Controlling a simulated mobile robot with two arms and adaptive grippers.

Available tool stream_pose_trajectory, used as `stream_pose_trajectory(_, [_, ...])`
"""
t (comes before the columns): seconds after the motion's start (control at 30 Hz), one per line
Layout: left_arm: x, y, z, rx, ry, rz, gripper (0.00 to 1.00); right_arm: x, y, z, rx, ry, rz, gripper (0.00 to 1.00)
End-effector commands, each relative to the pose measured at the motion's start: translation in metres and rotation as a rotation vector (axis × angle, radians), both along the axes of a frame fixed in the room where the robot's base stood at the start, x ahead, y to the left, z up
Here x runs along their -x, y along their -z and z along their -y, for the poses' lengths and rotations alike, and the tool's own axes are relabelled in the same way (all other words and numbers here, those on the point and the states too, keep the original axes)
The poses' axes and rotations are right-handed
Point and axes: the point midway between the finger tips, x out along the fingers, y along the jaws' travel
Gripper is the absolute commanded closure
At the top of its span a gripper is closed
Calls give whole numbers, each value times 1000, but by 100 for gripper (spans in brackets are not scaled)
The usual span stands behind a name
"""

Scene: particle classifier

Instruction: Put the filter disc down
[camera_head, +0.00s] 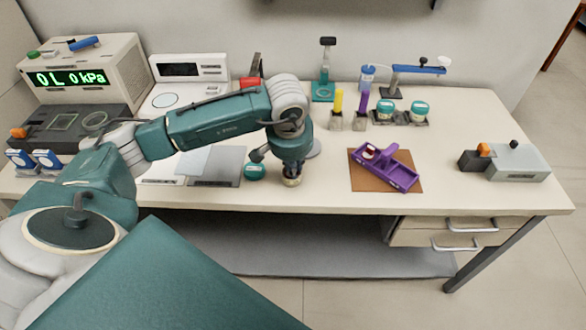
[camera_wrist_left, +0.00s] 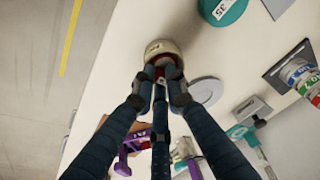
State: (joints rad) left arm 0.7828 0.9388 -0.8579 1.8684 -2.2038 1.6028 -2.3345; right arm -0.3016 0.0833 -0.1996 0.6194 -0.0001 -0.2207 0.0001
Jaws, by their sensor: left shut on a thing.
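My left gripper (camera_head: 292,172) points down near the table's front edge. It is shut on a small round cream piece with a dark label and a red part, taken to be the filter disc (camera_head: 292,182). The disc (camera_wrist_left: 160,47) also shows at the tips of the fingers (camera_wrist_left: 160,75) in the left wrist view. Whether it touches the table is hard to tell. A flat grey disc (camera_wrist_left: 207,90) lies on the table beside the fingers. My right gripper is not in view.
A teal round container (camera_head: 255,171) stands close to the left of my gripper, beside a grey plate (camera_head: 217,166). A purple device (camera_head: 386,166) lies on a brown mat (camera_head: 412,185) to the right. The table (camera_head: 335,195) is clear between gripper and mat.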

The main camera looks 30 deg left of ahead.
Motion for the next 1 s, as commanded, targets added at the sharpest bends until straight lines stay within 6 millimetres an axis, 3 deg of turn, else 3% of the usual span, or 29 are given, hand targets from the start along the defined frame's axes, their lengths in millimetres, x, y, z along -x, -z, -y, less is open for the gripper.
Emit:
stream_pose_trajectory(0.03, [8, 15, 0, -3, 1, -29, 100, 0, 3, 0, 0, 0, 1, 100])
stream_pose_trajectory(0.57, [8, 28, 1, 0, 0, -30, 100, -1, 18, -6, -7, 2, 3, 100])
stream_pose_trajectory(0.6, [8, 28, 1, 0, 0, -30, 84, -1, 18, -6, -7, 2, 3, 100])
stream_pose_trajectory(0.7, [8, 28, 2, 1, 2, -30, 68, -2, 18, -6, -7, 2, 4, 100])
stream_pose_trajectory(1.0, [8, 28, -1, -5, -2, -32, 68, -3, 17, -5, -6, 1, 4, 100])
